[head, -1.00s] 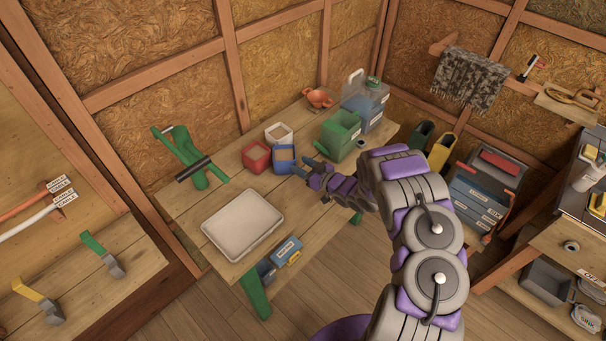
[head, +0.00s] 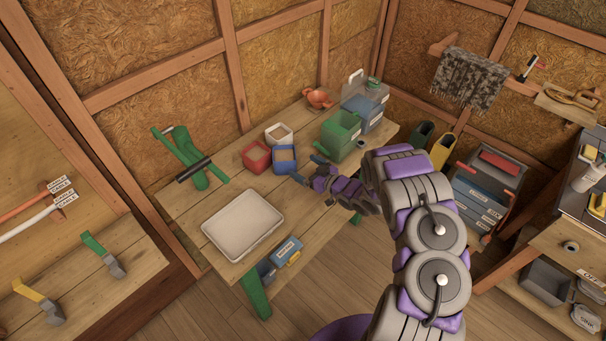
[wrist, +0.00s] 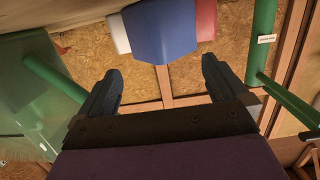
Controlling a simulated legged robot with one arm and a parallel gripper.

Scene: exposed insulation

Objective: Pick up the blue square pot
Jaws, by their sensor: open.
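The blue square pot (head: 284,155) stands on the wooden table, its open top showing a tan inside. In the wrist view the blue pot (wrist: 165,35) is at the top centre, beyond the fingertips and roughly between them. My gripper (head: 307,169) is open and empty just right of the pot in the head view, apart from it. In the wrist view my gripper (wrist: 161,70) shows both dark fingers spread, with nothing between them.
A red pot (head: 256,157) and a white pot (head: 279,134) stand close beside the blue one. A pale tray (head: 242,224) lies in front. A green clamp-like tool (head: 190,158) is at left.

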